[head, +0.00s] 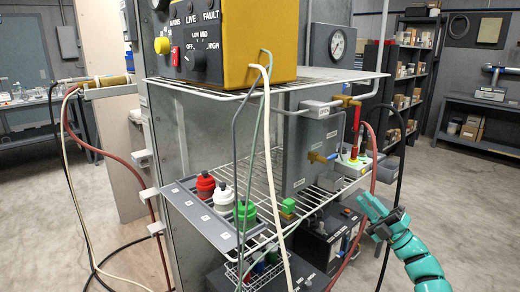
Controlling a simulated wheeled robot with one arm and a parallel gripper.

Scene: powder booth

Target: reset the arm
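My gripper (367,203) is at the lower right of the head view, on the end of my teal arm. It points up and to the left, in front of the right end of the wire rack. Its two teal fingers look spread, and I see nothing between them. The red hose (374,150) hangs close to the fingertips in the picture; I cannot tell whether they touch.
The wire rack (270,88) carries a yellow control box (230,42). Several hoses hang in front. Open floor (465,205) lies to the right, before shelving (412,75) and a bench (488,105).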

